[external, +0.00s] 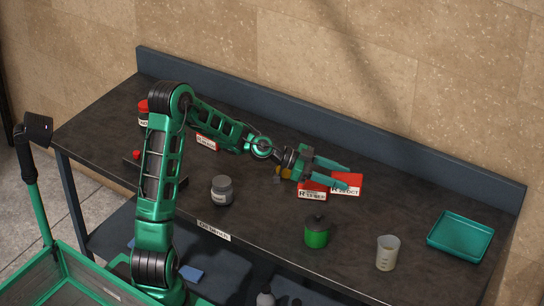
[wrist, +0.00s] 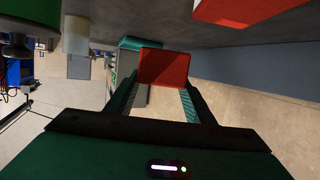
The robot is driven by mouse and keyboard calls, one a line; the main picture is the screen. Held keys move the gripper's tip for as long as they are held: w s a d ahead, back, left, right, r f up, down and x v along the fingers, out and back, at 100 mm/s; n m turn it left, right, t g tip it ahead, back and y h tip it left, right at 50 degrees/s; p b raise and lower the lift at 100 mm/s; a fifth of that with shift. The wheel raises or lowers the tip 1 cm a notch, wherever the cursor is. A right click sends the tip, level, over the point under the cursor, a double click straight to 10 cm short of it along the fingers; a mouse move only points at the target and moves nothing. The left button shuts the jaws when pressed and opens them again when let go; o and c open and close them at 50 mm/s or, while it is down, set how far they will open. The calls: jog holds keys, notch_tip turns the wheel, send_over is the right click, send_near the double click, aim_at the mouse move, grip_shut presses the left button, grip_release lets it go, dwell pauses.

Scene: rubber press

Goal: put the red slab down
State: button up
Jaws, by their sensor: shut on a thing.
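The red slab (external: 350,181), with a white label on its front face, sits between the fingertips of my gripper (external: 347,178). In the wrist view the red slab (wrist: 164,67) shows flat-on between the two fingers of my gripper (wrist: 162,84), which is shut on it. My gripper reaches to the right over the bench. A second red slab (external: 313,191), also labelled, is just left of the held one, below my gripper. A red slab also shows at the top right of the wrist view (wrist: 240,8). The gap between the held slab and the bench top is hard to judge.
On the dark bench (external: 400,215) stand a green can (external: 317,233), a beaker (external: 387,253), a grey jar (external: 222,190) and a teal tray (external: 461,237). Another labelled red slab (external: 207,141) lies at the left. A raised back edge (external: 440,168) runs along the wall.

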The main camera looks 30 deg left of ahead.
aim_at(357, 192)
jog(key=d+f, duration=0.1)
jog(key=d, duration=0.1)
jog(key=d+f, duration=0.1)
jog(key=d, duration=0.1)
jog(key=d+f, duration=0.2)
jog(key=shift+w+d, duration=0.2)
jog(key=shift+w, duration=0.15)
jog(key=shift+f, duration=1.85)
jog(key=o, duration=1.6)
jog(key=shift+f, duration=0.15)
jog(key=shift+c, duration=0.2)
jog(key=shift+a, duration=0.15)
jog(key=v, duration=1.2)
